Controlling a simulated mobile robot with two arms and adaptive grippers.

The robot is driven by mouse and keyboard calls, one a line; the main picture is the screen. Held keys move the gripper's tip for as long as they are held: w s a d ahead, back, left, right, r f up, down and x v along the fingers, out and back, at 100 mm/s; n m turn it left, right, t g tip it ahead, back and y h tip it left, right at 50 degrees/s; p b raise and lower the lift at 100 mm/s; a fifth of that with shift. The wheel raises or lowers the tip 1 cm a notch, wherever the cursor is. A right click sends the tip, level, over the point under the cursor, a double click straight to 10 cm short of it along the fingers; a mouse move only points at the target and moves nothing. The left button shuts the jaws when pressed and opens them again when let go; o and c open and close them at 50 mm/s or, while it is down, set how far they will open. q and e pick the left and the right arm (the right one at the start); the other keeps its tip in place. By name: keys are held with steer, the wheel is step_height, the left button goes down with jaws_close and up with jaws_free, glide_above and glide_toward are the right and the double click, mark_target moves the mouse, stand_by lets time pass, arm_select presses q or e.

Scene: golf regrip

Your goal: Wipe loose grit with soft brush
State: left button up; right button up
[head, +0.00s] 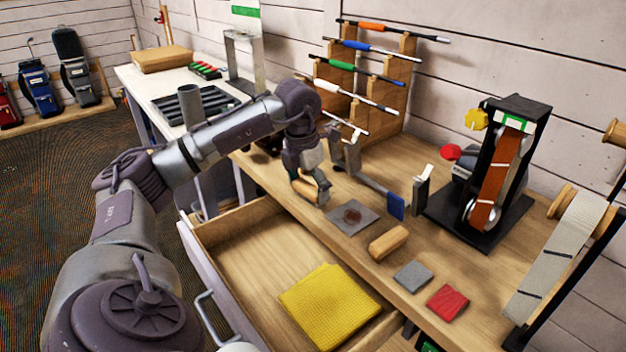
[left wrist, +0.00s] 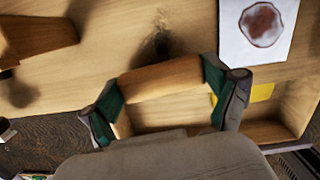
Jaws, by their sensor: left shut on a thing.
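My left gripper (head: 312,190) is shut on a wooden piece, likely the brush (left wrist: 160,80), which lies across between its green fingertips in the left wrist view (left wrist: 165,95). Its bristles cannot be made out. The gripper is above the workbench, left of a grey sheet (head: 367,220) that bears a round patch of dark reddish-brown grit (head: 352,215). The grit patch also shows at the top right of the left wrist view (left wrist: 262,22), apart from the held piece. My right gripper is not in view.
An open drawer (head: 225,222) with a yellow cloth (head: 332,305) juts out in front. A wooden block (head: 388,242), a grey pad (head: 412,276) and a red pad (head: 447,302) lie right of the sheet. A belt sander (head: 495,170) and a club rack (head: 395,95) stand behind.

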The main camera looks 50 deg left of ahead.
mark_target(336, 190)
arm_select(q)
steer(key=shift+w+d+r+p, duration=0.15)
steer(key=shift+w+r+p, duration=0.05)
steer(key=shift+w+p, duration=0.8)
steer(key=shift+w+f+p, duration=0.15)
steer(key=shift+w+p, duration=0.45)
steer(key=shift+w, duration=0.25)
steer(key=shift+w+d+p, duration=0.15)
steer(key=shift+w+p, duration=0.5)
steer(key=shift+w, duration=0.2)
steer(key=shift+w+d+f+p, duration=0.1)
steer(key=shift+w+p, duration=0.2)
steer(key=shift+w, duration=0.45)
steer(key=shift+d+p, duration=0.35)
steer(key=shift+d, duration=0.15)
steer(key=shift+s+a, duration=0.2)
steer(key=shift+s, duration=1.55)
steer(key=shift+s+a+f+b, duration=0.15)
steer(key=shift+s+b, duration=0.55)
steer(key=shift+s, duration=1.05)
steer(key=shift+r, duration=0.25)
